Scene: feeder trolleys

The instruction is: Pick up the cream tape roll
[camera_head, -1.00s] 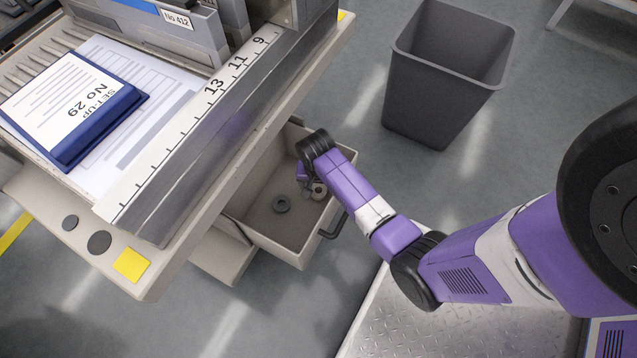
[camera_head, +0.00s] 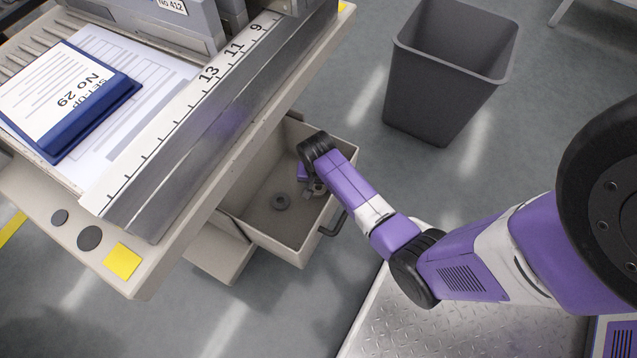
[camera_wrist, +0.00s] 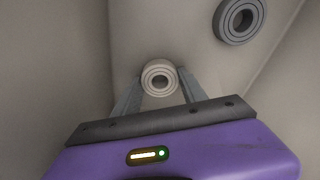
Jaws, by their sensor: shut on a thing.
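The cream tape roll (camera_wrist: 159,77) is between the two grey fingers of my gripper (camera_wrist: 160,88) in the wrist view, and the fingers are shut on it. Its round face with a dark centre hole faces the wrist camera. In the head view my gripper (camera_head: 314,188) is inside the open drawer (camera_head: 262,228), near its right side, and my wrist mostly covers the roll. I cannot tell whether the roll touches the drawer floor.
A grey ring-shaped roll (camera_head: 281,202) lies on the drawer floor left of my gripper; it also shows in the wrist view (camera_wrist: 239,20). The drawer walls and handle (camera_head: 333,226) are close. The trolley top (camera_head: 150,262) overhangs on the left. A dark bin (camera_head: 440,95) stands behind.

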